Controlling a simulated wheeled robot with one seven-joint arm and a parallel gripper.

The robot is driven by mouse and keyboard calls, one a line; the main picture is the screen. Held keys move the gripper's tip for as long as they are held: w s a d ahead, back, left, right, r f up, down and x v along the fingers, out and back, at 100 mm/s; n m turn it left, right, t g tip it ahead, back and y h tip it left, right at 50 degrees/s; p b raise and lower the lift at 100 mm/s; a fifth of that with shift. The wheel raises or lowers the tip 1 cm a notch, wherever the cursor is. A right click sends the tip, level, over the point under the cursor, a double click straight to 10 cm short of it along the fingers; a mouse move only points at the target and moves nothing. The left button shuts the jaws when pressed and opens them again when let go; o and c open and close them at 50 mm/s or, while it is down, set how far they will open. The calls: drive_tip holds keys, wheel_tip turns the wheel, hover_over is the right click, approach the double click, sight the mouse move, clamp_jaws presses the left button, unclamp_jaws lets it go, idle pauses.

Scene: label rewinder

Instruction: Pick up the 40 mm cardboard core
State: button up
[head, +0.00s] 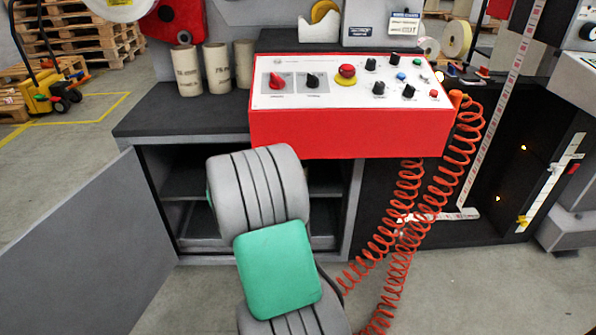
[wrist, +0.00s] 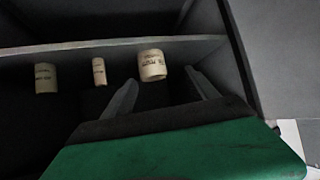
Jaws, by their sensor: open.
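In the wrist view three tan cardboard cores are inside the dark cabinet: a wide one (wrist: 152,65) at the right, a narrow one (wrist: 99,71) in the middle and a medium one (wrist: 46,78) at the left. Their print is too small to read, so I cannot tell which is 40 mm. My gripper (wrist: 160,76) is open and empty, its two fingers spread on either side of the wide core in the picture; I cannot tell the depth between them. In the head view my arm hides the gripper and these cores.
In the head view the cabinet (head: 160,207) stands with its grey door (head: 85,255) open to the left. More cores (head: 187,72) stand on the bench above, beside the red control box (head: 345,133). Orange coiled cables (head: 405,215) hang at the right. A shelf edge (wrist: 70,49) crosses the wrist view.

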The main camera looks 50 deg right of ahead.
drive_tip(key=s+d+f+m+h, duration=0.1)
drive_tip(key=s+d+f+h, duration=0.1)
drive_tip(key=d, duration=0.7)
drive_tip(key=s+d+f+m+t+h, duration=0.1)
drive_tip(key=s+d+h, duration=0.3)
drive_tip(key=d, duration=0.5)
drive_tip(key=s+d+f+m+h, duration=0.2)
drive_tip(key=s+d+f+h, duration=0.1)
drive_tip(key=d, duration=0.6)
drive_tip(key=shift+s+f+m+t+p, duration=0.25)
drive_tip(key=shift+s+m+t+p, duration=0.1)
drive_tip(key=shift+s+m, duration=0.1)
drive_tip(key=b+x, duration=0.1)
drive_tip(key=x, duration=0.1)
drive_tip(key=b+x, duration=0.1)
drive_tip(key=x, duration=0.2)
drive_tip(key=b+x, duration=0.1)
drive_tip(key=x, duration=0.1)
drive_tip(key=shift+d+f+b, duration=0.2)
drive_tip(key=shift+f+b, duration=0.1)
drive_tip(key=shift+b, duration=0.1)
drive_tip(key=shift+w+r, duration=0.1)
drive_tip(key=shift+r, duration=0.05)
drive_tip(key=c, duration=1.4)
